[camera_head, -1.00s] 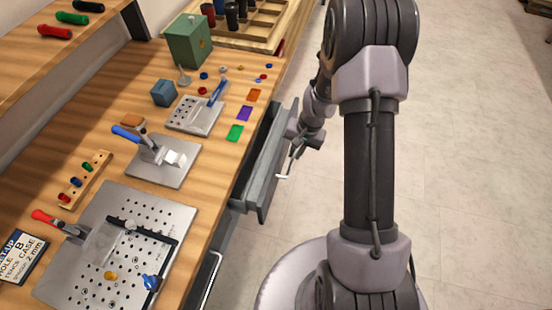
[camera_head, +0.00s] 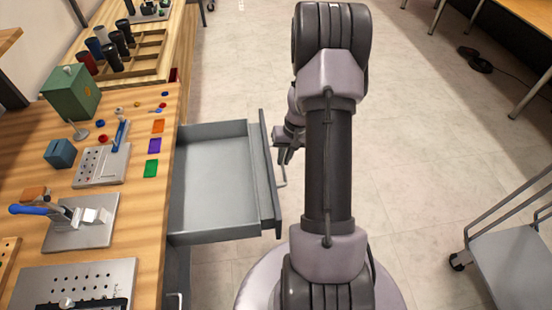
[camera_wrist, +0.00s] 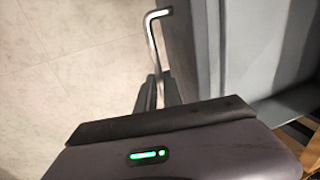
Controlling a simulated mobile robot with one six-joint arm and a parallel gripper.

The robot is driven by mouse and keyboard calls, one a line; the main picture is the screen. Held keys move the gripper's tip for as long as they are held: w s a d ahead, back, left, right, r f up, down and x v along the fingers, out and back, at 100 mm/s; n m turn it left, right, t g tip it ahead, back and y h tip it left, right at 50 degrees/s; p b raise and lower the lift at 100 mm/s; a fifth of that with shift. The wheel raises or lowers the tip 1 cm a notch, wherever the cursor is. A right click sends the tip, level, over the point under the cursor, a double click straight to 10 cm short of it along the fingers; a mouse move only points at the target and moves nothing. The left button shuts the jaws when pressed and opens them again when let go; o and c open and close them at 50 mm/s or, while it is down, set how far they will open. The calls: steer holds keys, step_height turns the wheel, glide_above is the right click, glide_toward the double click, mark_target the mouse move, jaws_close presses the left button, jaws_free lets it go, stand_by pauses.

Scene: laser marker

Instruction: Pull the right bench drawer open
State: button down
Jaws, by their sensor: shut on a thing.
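The right bench drawer (camera_head: 212,190) stands well out from the bench in the head view, and its grey inside looks empty. Its dark front panel (camera_head: 268,175) faces my arm. The metal bar handle (camera_head: 283,172) runs along the outer side of that front. My gripper (camera_head: 284,157) is at the handle, partly hidden by my arm. In the wrist view my gripper's dark fingers (camera_wrist: 158,92) are shut around the handle (camera_wrist: 151,40), whose bent end shows beyond them. The drawer front (camera_wrist: 183,45) and its pale inside (camera_wrist: 245,45) lie to the right there.
A metal cart (camera_head: 515,260) stands at the lower right. The floor between cart and my arm is clear.

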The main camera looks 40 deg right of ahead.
stand_by(0.3)
steer(key=c, duration=1.8)
jaws_free()
steer(key=shift+o, duration=0.2)
step_height(320, 180, up, 17)
steer(key=s+d+p, duration=0.2)
steer(key=d+p, duration=0.1)
steer(key=p, duration=0.3)
steer(key=shift+p, duration=0.3)
